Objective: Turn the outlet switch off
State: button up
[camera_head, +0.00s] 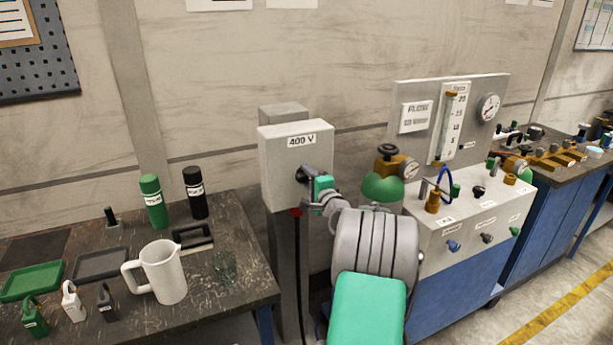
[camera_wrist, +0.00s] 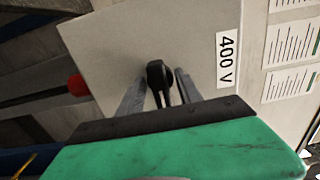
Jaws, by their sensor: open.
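The outlet box (camera_head: 283,158) is a grey-white box marked "400 V" on a post left of centre in the head view. It fills much of the wrist view (camera_wrist: 190,40), where it appears turned on its side. Its black rotary switch (camera_wrist: 157,77) sits on the front face. My gripper (camera_head: 305,175) is at the box's front face, with my arm reaching up from below. In the wrist view my gripper (camera_wrist: 158,92) has its two grey fingers apart, one on each side of the switch. I cannot tell whether they touch it. The head view hides most of the switch.
A dark workbench (camera_head: 240,272) at left holds a white pitcher (camera_head: 163,271), two bottles, trays and small padlocks. A flow panel with a gauge and a green-based valve (camera_head: 383,188) stands close right of my arm. A red plug (camera_wrist: 78,85) and black cable hang under the box.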

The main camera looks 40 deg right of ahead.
jog(key=shift+c, duration=0.3)
grip_shut()
dwell(0.3)
